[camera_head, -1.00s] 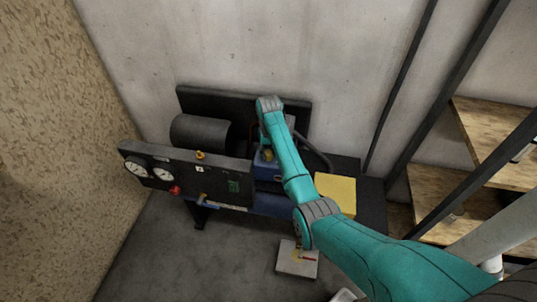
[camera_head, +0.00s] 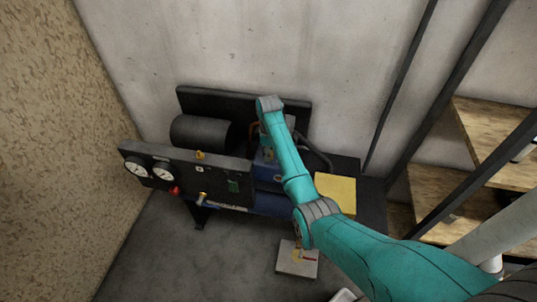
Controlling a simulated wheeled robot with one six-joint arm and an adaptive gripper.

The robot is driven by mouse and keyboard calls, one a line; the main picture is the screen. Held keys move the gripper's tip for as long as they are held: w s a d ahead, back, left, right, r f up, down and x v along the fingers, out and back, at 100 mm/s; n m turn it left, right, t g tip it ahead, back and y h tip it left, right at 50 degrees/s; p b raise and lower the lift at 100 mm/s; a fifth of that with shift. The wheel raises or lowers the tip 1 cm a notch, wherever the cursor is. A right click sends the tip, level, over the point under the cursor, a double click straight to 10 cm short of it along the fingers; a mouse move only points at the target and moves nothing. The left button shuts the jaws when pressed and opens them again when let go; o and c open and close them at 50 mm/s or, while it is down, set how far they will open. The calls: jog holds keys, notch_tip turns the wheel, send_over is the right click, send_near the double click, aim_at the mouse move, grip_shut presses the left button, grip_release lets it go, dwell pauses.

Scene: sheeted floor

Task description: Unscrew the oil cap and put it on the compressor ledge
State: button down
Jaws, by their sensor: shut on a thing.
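The compressor (camera_head: 268,172) stands against the back wall, with a blue body and a blue tank below. My teal arm reaches over it from the lower right. My gripper (camera_head: 266,148) is at the compressor's top, mostly hidden behind my wrist and forearm. It is shut on the oil cap (camera_head: 268,155), of which only a small dull yellow patch shows beside my arm. I cannot tell whether the cap is seated or lifted. A flat yellow pad (camera_head: 336,190) lies on the dark ledge (camera_head: 371,196) to the right of the compressor and is bare.
A black panel with gauges (camera_head: 150,170), a red knob (camera_head: 174,190) and a brass valve (camera_head: 200,155) stands in front at left. A dark cylinder (camera_head: 200,132) is behind it. A pale box (camera_head: 297,259) lies on the floor. Wooden shelves (camera_head: 490,130) stand at right.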

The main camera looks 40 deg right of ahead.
jog(key=n, duration=0.8)
jog(key=c, duration=0.7)
grip_release()
jog(key=shift+c, duration=0.6)
